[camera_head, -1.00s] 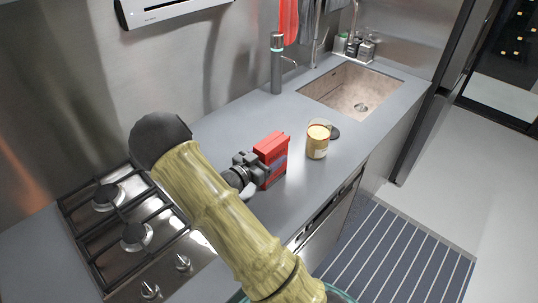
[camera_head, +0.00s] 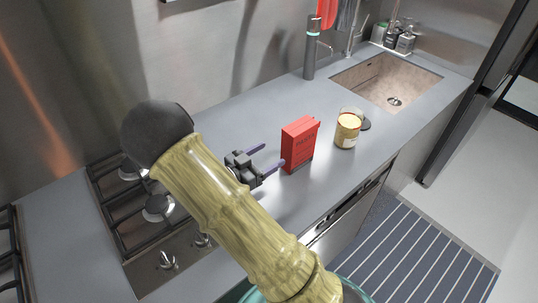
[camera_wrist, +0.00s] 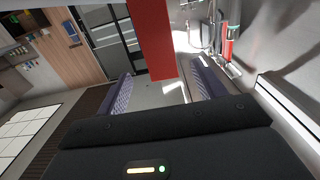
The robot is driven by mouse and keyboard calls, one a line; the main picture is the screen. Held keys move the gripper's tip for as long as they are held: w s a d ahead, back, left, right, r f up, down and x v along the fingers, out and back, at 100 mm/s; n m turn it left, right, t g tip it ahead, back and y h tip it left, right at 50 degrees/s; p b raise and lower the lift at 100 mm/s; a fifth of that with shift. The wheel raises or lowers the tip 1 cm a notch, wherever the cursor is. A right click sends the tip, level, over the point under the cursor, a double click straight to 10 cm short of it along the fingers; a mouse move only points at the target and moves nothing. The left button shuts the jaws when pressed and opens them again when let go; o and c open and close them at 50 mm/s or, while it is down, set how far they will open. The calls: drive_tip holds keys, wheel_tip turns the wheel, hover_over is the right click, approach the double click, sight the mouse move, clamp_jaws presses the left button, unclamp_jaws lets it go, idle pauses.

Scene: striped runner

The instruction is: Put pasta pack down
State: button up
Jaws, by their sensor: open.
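The red pasta pack (camera_head: 298,145) stands upright on the grey counter in the head view. My gripper (camera_head: 268,157) is just left of it, open, with its two purple-grey fingers spread and pointing towards the pack. The pack is clear of the fingers' grip. In the wrist view the red pack (camera_wrist: 151,38) shows at the upper middle, beyond and between the open fingers (camera_wrist: 160,92).
The sink (camera_head: 388,82) is at the back right. A gas hob (camera_head: 150,215) is at the left. Counter behind the pack is clear.

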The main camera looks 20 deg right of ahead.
idle(0.3)
drive_tip(key=w+f+n+t+y, duration=0.1)
drive_tip(key=w+n+t+y, duration=0.3)
drive_tip(key=y, duration=0.4)
drive_tip(key=s+a+n+g+y, duration=0.2)
drive_tip(key=a+n+y, duration=0.2)
drive_tip(key=a+y, duration=0.15)
drive_tip(key=s+d+r+n+g+y, duration=0.1)
drive_tip(key=s+n+g, duration=0.1)
drive_tip(key=s, duration=0.6)
drive_tip(key=s+d+r+n+g+y, duration=0.1)
drive_tip(key=s+n+g+y, duration=0.1)
drive_tip(key=s, duration=0.6)
drive_tip(key=shift+s+r+n+g, duration=0.4)
drive_tip(key=shift+n+g, duration=0.3)
drive_tip(key=shift+n, duration=0.3)
